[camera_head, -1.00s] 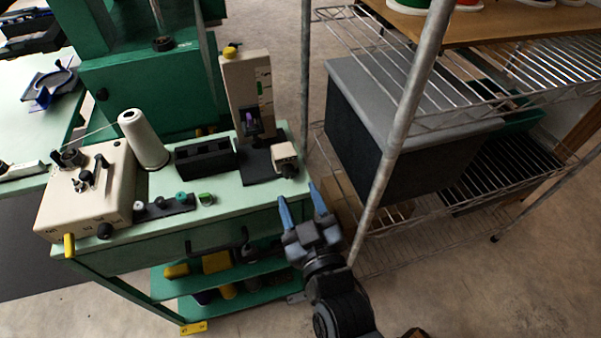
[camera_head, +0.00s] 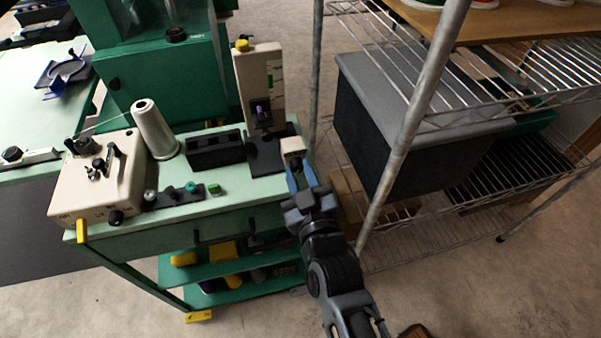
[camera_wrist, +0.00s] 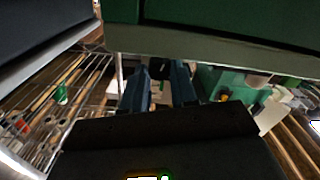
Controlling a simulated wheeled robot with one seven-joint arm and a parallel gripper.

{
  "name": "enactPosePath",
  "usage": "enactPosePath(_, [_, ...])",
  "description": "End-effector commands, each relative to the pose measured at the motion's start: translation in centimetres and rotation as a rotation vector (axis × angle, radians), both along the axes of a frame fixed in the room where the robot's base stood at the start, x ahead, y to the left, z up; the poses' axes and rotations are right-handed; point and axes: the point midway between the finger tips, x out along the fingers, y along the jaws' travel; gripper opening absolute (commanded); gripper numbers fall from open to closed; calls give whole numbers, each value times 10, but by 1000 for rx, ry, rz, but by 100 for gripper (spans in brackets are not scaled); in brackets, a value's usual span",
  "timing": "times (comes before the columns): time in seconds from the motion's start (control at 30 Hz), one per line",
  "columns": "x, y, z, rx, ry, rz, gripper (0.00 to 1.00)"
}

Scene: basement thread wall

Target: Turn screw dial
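A tester with a beige upright (camera_head: 259,82) and a black base (camera_head: 266,156) stands at the right end of the green bench. A small beige block (camera_head: 291,146) sits at its right front, with a dark knob (camera_head: 296,159) on its near face, which looks like the screw dial. My gripper (camera_head: 301,176) is open, its two blue fingers pointing at this knob from the front. In the wrist view, a dark round part (camera_wrist: 158,68) shows between the spread fingertips (camera_wrist: 158,84). Whether the fingers touch it I cannot tell.
A beige winder box (camera_head: 100,180), a white thread cone (camera_head: 155,130) and a black holder (camera_head: 215,150) stand left on the bench (camera_head: 235,196). A wire shelf with a metal post (camera_head: 410,130) and a dark bin (camera_head: 372,140) stands close on the right.

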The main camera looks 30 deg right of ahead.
Motion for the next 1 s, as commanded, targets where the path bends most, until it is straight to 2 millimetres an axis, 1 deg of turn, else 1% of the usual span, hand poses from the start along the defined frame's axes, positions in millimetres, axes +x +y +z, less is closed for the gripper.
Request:
enactPosePath(0.03, [0, 0, 0, 0, 0, 0, 22])
enactPosePath(0.27, [0, 0, 0, 0, 0, -1, 0])
enactPosePath(0.47, [0, 0, 0, 8, -3, -1, 0])
enactPosePath(0.67, [0, 0, 1, 64, -22, 0, 0])
enactPosePath(0.87, [0, 0, 2, 191, -63, 1, 0])
enactPosePath(1.0, [0, -1, 2, 311, -102, 1, 0])
